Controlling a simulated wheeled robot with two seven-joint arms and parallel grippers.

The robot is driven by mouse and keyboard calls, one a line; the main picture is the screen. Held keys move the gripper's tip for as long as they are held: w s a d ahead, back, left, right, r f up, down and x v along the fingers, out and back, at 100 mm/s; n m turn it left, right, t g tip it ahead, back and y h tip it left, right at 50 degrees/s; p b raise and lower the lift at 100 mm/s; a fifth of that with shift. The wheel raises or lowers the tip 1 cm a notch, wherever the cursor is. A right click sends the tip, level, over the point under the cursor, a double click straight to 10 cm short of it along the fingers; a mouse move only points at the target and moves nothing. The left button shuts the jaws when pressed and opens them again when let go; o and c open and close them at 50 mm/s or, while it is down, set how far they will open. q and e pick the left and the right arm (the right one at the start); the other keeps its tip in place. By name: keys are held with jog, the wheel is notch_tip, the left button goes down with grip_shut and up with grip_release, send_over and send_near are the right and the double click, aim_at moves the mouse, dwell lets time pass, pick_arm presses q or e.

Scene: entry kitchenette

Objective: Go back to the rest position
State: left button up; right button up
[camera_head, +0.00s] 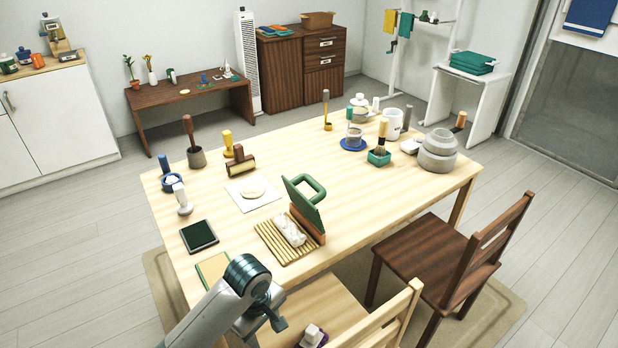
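My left arm comes in from the bottom left, and my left gripper (270,314) is low in front of the table's near edge, over the light wooden chair. Its dark fingers point down and away from the camera, and the arm partly hides them. I cannot tell whether they are open or shut, and no held thing shows. My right gripper is not in view. The wooden table (330,235) stands in front of me.
Near the arm lie a slatted tray (272,243) with white rolls, a green-handled press (306,200), a dark tablet-like slab (199,236) and a green-and-tan board (213,268). A light chair (385,325) and a dark chair (435,255) stand at the near side.

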pick_arm(q)
jog(key=s+f+m+t+h, duration=0.1)
jog(key=s+f+m+h, duration=0.3)
jog(key=s, duration=0.6)
jog(key=s+a+r+m+t+y, duration=0.2)
jog(key=s+a+m+y, duration=0.2)
jog(key=s+a+m, duration=0.65)
jog(key=w+d+f+n+t, duration=0.1)
jog(key=w+f, duration=0.1)
jog(key=f, duration=0.8)
jog(key=w+d+f+n+t, duration=0.1)
jog(key=w+f, duration=0.1)
jog(key=f, duration=0.7)
jog(key=s+f, duration=0.1)
jog(key=f, duration=0.6)
jog(key=s+d+f+t+h, duration=0.1)
jog(key=s+f, duration=0.1)
jog(key=f, duration=0.5)
jog(key=shift+s+d+f+t, duration=0.25)
jog(key=shift+s+f+t, duration=0.05)
